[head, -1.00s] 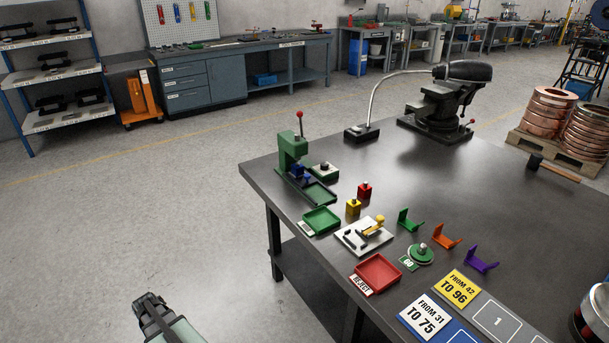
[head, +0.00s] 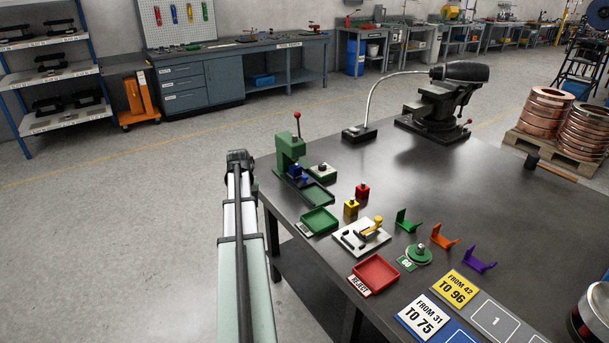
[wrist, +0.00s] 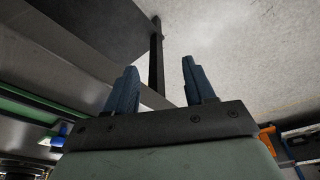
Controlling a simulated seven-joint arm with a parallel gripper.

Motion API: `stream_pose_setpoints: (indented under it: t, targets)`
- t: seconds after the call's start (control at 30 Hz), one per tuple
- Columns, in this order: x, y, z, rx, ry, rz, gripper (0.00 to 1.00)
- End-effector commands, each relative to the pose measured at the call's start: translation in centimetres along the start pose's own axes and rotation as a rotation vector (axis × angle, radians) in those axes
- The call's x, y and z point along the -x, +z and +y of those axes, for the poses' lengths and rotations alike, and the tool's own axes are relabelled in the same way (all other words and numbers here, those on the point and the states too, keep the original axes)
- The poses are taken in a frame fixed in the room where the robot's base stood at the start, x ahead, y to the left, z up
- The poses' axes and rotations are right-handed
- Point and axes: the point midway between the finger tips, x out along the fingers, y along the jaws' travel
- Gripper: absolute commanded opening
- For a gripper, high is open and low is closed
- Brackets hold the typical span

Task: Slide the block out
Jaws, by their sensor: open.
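A green press (head: 290,150) with a red-knobbed lever stands at the table's far left corner. A small blue block (head: 297,171) sits at its base, partly hidden by the press frame. A yellow block (head: 351,208) and a red block (head: 362,191) stand on the table to its right. My gripper (wrist: 158,85) is open and empty in the wrist view, its two dark blue fingers apart. In the head view its end is left of the press, beyond the table edge; its fingers are not clear there. A blue and green thing (wrist: 60,132) shows at lower left in the wrist view.
A green tray (head: 334,216), a red reject tray (head: 393,280), a white fixture (head: 347,243) and coloured brackets (head: 444,243) occupy the near table (head: 480,190). A vise (head: 438,108) stands at the back. The floor left of the table is clear.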

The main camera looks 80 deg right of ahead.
Motion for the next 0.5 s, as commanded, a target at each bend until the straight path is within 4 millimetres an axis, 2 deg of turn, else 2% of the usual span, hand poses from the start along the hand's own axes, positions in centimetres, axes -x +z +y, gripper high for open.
stream_pose_setpoints:
  t: [0.03, 0.1, 0.3, 0.4, 0.5]
  targets:
    - [1.8, -1.9, 2.8, -0.039, 0.007, 0.025, 0.54]
    - [4.2, -3.8, 6.1, -0.086, 0.016, 0.054, 0.54]
    - [10.4, -7.2, 14.7, -0.2, 0.044, 0.123, 0.54]
    - [12.6, -8.0, 17.7, -0.238, 0.055, 0.146, 0.54]
    - [14.0, -8.3, 19.5, -0.261, 0.062, 0.161, 0.54]
